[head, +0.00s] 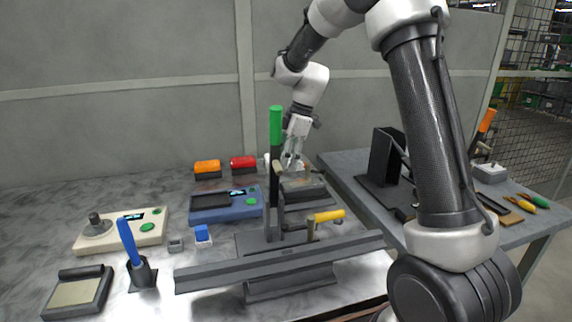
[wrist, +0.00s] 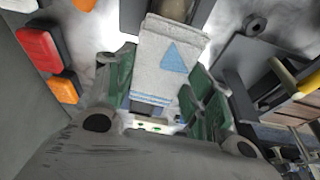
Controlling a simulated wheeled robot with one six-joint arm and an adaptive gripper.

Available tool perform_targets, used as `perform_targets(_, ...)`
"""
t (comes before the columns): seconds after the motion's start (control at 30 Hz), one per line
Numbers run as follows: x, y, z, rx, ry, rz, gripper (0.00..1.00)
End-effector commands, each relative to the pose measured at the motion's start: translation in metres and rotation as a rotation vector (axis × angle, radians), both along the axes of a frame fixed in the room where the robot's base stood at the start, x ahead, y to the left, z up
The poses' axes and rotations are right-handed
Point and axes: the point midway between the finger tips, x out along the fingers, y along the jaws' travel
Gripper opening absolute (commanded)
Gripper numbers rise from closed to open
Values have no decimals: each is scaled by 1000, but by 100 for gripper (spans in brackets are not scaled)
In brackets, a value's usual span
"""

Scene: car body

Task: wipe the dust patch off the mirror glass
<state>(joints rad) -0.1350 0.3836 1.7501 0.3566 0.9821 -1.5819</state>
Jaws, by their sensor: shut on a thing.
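My gripper (head: 292,160) is at the back of the table, low over a grey fixture (head: 303,187). In the wrist view its green finger pads (wrist: 162,92) are shut on a pale grey cloth-like pad (wrist: 158,52) with a blue triangle and blue stripes. The pad's far end lies over a dark surface; whether it touches is unclear. No mirror glass or dust patch can be made out for certain. Part of the fixture is hidden behind the upright lever with a green grip (head: 276,126).
A clamp with a long grey bar (head: 280,262) and a yellow handle (head: 329,215) stands in front of my gripper. Red (head: 243,162) and orange (head: 207,166) blocks lie left of it. A blue device (head: 225,206) is nearby. A second table (head: 350,165) stands right.

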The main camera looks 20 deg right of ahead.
Motion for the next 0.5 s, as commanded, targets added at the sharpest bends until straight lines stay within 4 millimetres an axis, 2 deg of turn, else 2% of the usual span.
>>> perform_targets(0.27,0,0,1,0,-1,0,34)
perform_targets(0.5,1,0,18,0,-3,-1,34)
